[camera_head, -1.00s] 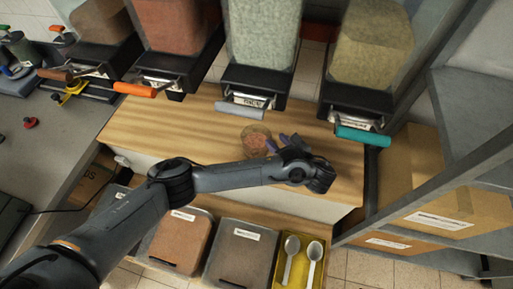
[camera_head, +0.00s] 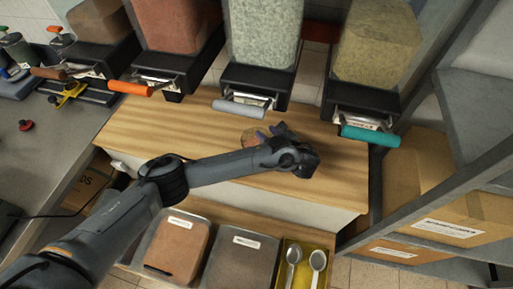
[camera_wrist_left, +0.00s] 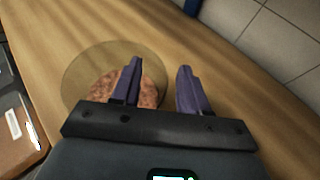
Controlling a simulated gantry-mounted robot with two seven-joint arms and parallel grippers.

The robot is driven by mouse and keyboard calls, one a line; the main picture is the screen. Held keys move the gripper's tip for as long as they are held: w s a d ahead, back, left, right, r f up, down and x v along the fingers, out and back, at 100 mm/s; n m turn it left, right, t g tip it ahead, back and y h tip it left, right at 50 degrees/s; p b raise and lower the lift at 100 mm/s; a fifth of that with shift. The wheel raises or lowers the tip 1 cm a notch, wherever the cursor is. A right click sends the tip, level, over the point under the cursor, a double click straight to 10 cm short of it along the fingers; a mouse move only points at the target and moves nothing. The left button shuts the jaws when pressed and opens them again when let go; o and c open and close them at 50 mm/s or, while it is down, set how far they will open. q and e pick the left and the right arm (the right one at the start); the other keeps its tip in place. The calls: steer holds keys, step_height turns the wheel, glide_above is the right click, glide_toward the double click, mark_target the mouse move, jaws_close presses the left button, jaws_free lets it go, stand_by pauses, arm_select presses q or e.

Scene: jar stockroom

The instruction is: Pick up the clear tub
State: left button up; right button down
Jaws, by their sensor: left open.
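The clear tub (camera_head: 248,138) is a small round see-through container with reddish-brown contents. It stands on the wooden counter below the row of dispensers, partly hidden by my left gripper in the head view. My left gripper (camera_head: 271,132) is open, with purple fingers, just right of the tub. In the left wrist view, the tub (camera_wrist_left: 88,68) is left of centre. One finger of the left gripper (camera_wrist_left: 159,75) overlaps the tub there, and the other is to its right over bare wood. I cannot tell whether a finger touches the tub. My right gripper is not in view.
Dispensers with a grey handle (camera_head: 240,109), an orange handle (camera_head: 130,88) and a teal handle (camera_head: 370,135) overhang the counter's back. Lidded bins and a yellow tray (camera_head: 304,282) with two scoops are in front, lower down. Shelving with cardboard boxes (camera_head: 440,205) stands right. The counter's right part is clear.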

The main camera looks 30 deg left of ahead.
arm_select(q)
jaws_close()
steer(key=shift+a, duration=0.1)
stand_by(1.4)
